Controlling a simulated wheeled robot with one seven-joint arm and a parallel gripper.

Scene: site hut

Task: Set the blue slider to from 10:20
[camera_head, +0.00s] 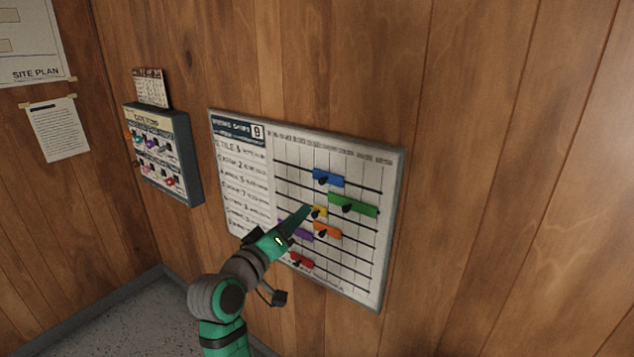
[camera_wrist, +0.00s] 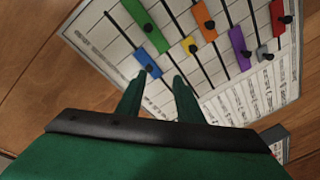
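The blue slider (camera_head: 328,177) is the topmost slider on the white wall board (camera_head: 240,198) in the head view, with a dark knob near its left end. In the wrist view the blue slider (camera_wrist: 146,60) lies just beyond my left fingertip, and its knob shows between the two fingertip lines, nearer the left one. My gripper (camera_head: 308,208) reaches up to the board from the lower left, its tip over the area by the yellow slider. In the wrist view my gripper (camera_wrist: 160,77) is open with nothing between the fingers. Contact with the board cannot be told.
Near the blue slider are the green slider (camera_head: 355,206) and yellow slider (camera_head: 320,211). Below are the orange slider (camera_head: 328,231), purple slider (camera_head: 303,234) and red slider (camera_head: 301,261). A key board (camera_head: 158,157) hangs further left.

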